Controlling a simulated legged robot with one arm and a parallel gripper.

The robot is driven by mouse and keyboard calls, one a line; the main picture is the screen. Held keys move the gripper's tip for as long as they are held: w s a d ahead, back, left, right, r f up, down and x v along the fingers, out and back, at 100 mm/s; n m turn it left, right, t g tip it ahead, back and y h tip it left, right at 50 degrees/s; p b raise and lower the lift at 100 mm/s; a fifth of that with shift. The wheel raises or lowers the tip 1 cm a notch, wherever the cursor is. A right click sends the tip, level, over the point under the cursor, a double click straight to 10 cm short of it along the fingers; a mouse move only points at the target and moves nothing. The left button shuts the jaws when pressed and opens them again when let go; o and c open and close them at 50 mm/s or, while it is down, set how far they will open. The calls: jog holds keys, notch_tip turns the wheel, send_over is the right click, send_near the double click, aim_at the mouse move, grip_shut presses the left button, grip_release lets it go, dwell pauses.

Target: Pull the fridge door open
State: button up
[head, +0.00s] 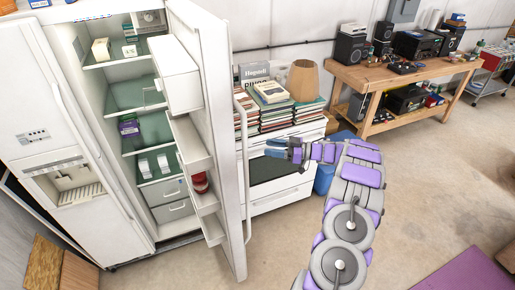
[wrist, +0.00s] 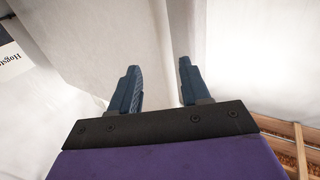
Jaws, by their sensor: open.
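The white fridge (head: 55,120) stands at the left in the head view. Its right door (head: 225,130) is swung wide open, showing shelves and drawers inside. A long white handle (head: 243,150) runs down the outer side of that door. My gripper (head: 274,147) is to the right of the handle, apart from it in the head view, with its fingers pointing left. In the wrist view my gripper (wrist: 158,85) has its two dark blue fingers spread, with nothing between them. Pale surfaces lie beyond the fingers; I cannot tell which part is the door.
A white stove-like cabinet (head: 280,180) with stacks of books (head: 275,105) stands behind the open door. A blue bin (head: 325,178) is beside it. A wooden workbench (head: 390,85) is at the back right. The concrete floor (head: 420,190) at the right is largely clear.

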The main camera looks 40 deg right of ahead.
jog(key=v, duration=0.7)
jog(key=shift+b, duration=0.4)
